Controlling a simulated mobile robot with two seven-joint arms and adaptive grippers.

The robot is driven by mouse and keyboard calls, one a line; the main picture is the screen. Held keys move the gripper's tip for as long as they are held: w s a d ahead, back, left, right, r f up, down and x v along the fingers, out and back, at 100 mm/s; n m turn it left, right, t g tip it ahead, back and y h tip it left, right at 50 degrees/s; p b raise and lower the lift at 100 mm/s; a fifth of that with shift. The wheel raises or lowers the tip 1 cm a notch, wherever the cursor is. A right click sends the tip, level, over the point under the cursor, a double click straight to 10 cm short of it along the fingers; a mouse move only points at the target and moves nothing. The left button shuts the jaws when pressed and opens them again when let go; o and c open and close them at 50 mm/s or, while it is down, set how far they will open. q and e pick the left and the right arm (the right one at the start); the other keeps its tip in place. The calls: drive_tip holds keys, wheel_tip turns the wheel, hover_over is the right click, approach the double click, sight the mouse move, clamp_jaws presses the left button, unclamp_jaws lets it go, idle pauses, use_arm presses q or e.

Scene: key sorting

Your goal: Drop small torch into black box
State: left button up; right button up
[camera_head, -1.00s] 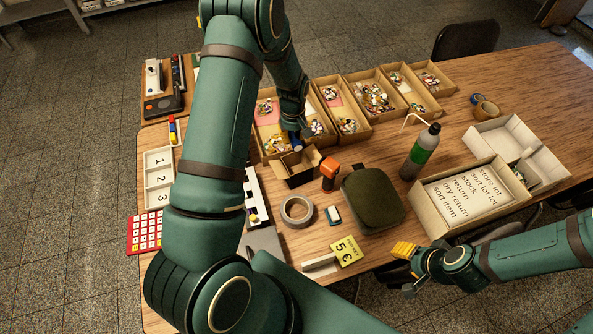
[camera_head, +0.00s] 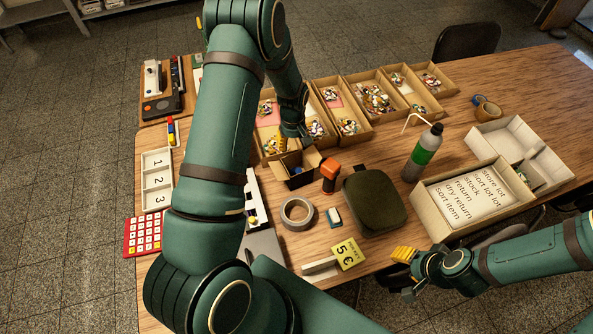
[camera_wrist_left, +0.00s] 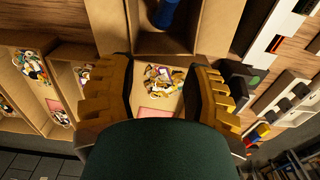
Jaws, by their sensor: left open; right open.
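The small torch (camera_head: 297,170) is a short blue cylinder inside the black box (camera_head: 300,181), seen partly past the box walls. In the left wrist view the torch (camera_wrist_left: 166,13) stands out blue in the box (camera_wrist_left: 165,43), cut off by the top edge. My left gripper (camera_head: 290,145) is just above and behind the box, open and empty. Its two yellow ribbed fingers are spread wide in the left wrist view (camera_wrist_left: 158,70), with nothing between them but the view below. My right gripper (camera_head: 404,256) is open and empty at the table's front edge.
Cardboard trays of keys (camera_head: 375,98) line the back. An orange-topped black object (camera_head: 330,177) stands right of the box. A tape roll (camera_head: 297,213), a dark green case (camera_head: 374,200) and a bottle (camera_head: 423,153) stand nearby.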

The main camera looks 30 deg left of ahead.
use_arm(q)
wheel_tip(320, 180, up, 12)
idle(0.5)
idle(0.4)
